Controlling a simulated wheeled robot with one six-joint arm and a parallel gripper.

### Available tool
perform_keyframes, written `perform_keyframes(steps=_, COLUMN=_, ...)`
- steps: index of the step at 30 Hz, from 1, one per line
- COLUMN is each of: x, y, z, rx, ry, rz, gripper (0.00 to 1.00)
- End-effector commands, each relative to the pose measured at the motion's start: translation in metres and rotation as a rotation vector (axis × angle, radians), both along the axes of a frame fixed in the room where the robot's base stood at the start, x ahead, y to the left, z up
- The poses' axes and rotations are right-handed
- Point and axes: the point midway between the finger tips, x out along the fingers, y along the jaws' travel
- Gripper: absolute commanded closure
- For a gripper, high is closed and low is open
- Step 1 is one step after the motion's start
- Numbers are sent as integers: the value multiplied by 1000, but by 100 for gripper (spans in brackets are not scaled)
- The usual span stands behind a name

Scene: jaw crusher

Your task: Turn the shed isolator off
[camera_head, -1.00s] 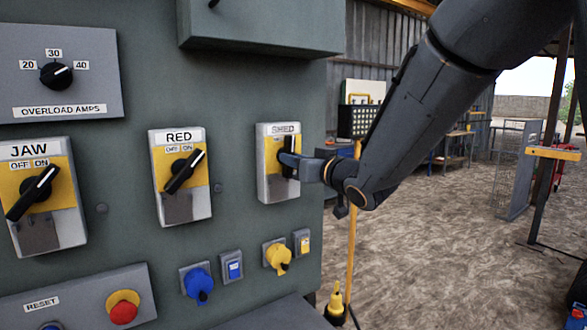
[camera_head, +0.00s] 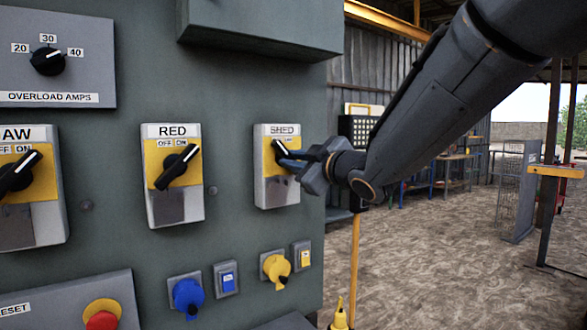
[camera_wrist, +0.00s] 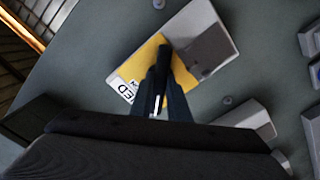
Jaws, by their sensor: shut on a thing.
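The shed isolator (camera_head: 277,190) is a grey box with a yellow plate and a "SHED" label, on the right part of the green panel. In the head view its black rotary handle (camera_head: 279,148) tilts with its upper end to the left, and my gripper partly hides it. My gripper (camera_head: 290,158) reaches in from the right and is shut on the handle. In the wrist view the isolator (camera_wrist: 208,45) appears rotated, with the black handle (camera_wrist: 163,62) between my fingers (camera_wrist: 163,90). The "OFF" and "ON" marks on this isolator are hidden.
The RED isolator (camera_head: 173,203) and the JAW isolator (camera_head: 30,228) stand to the left, handles tilted upper end right. Blue (camera_head: 188,294) and yellow (camera_head: 276,268) sockets sit below. A grey box (camera_head: 262,25) juts out above. Open yard lies to the right.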

Motion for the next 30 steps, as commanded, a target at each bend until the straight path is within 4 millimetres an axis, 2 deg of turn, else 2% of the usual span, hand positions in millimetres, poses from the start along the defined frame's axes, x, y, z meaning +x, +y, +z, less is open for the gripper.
perform_keyframes(steps=21, x=0, y=0, z=1, rx=-62, ry=-43, rz=-1, gripper=100)
perform_keyframes(steps=22, x=0, y=0, z=1, rx=-62, ry=-43, rz=-1, gripper=81)
perform_keyframes(steps=24, x=0, y=0, z=1, rx=-61, ry=-42, rz=-1, gripper=69)
perform_keyframes(steps=25, x=0, y=0, z=1, rx=-61, ry=-42, rz=-1, gripper=66)
perform_keyframes(steps=30, x=0, y=0, z=0, rx=-60, ry=-41, rz=0, gripper=66)
